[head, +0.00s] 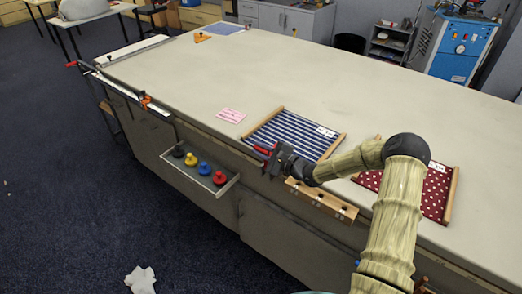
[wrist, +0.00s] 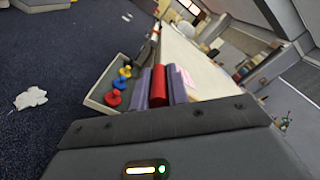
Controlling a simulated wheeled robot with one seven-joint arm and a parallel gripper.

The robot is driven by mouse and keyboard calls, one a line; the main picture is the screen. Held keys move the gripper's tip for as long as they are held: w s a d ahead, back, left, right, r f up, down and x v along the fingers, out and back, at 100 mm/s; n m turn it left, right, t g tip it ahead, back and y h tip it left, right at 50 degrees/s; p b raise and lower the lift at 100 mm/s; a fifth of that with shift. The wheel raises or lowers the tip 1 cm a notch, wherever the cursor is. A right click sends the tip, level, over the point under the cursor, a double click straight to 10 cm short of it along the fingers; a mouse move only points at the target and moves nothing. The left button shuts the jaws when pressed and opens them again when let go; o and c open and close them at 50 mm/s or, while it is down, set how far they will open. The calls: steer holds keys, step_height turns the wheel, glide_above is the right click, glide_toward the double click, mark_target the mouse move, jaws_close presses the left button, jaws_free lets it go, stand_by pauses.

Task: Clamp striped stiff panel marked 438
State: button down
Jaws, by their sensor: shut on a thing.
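The blue-and-white striped panel (head: 290,130) with wooden side bars lies flat near the table's front edge. A white label sits on it, its marking too small to read. My gripper (head: 274,157) is at the panel's near left corner, over the table edge. It is shut on a red handle (head: 262,150). In the wrist view the red handle (wrist: 158,85) stands between the two purplish fingers of my gripper (wrist: 159,86). What the handle belongs to, and whether it touches the panel, is hidden.
A red dotted panel (head: 437,190) lies to the right, partly behind my arm. A wooden block with holes (head: 320,199) is on the table's front. An open drawer (head: 213,188) holds several coloured knobs. A pink card (head: 232,115) lies left of the striped panel. The tabletop (head: 330,80) behind is clear.

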steer(key=shift+w+d+r, duration=0.4)
steer(key=shift+d+r, duration=0.05)
steer(key=shift+d, duration=0.05)
steer(key=c, duration=1.5)
jaws_free()
steer(key=shift+c, duration=0.2)
steer(key=shift+o, duration=0.9)
steer(key=shift+w+d+f, duration=0.1)
steer(key=shift+w+f, duration=0.05)
steer(key=shift+f, duration=0.1)
steer(key=b+v, duration=0.2)
steer(key=v, duration=1.5)
steer(key=shift+s, duration=0.35)
